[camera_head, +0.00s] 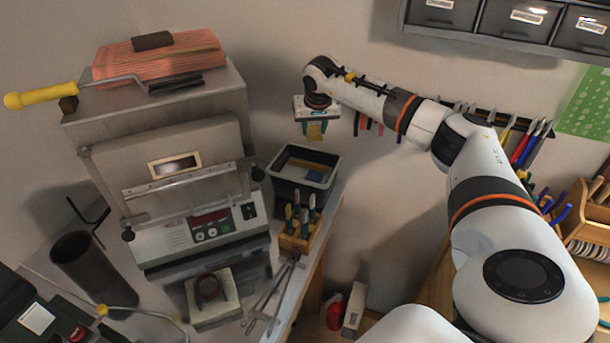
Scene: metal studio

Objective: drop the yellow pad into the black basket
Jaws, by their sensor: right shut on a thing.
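The black basket (274,174) is an open rectangular bin at the right end of the worktop, beside the kiln-like machine. Inside it a blue piece and some yellowish pieces show. My right gripper (315,122) points down and shows just above the basket's far rim in the picture. It is shut on the yellow pad (315,132), a small yellow-brown piece hanging below the jaws. The pad appears apart from the basket; its exact height above it is hard to tell. My left gripper is out of view.
A wooden block with several hand tools (298,235) stands right in front of the basket. The grey machine (165,150) is to its left. Several pliers hang on a wall rack (520,140) behind my right arm. Drawers (515,18) hang at top right.

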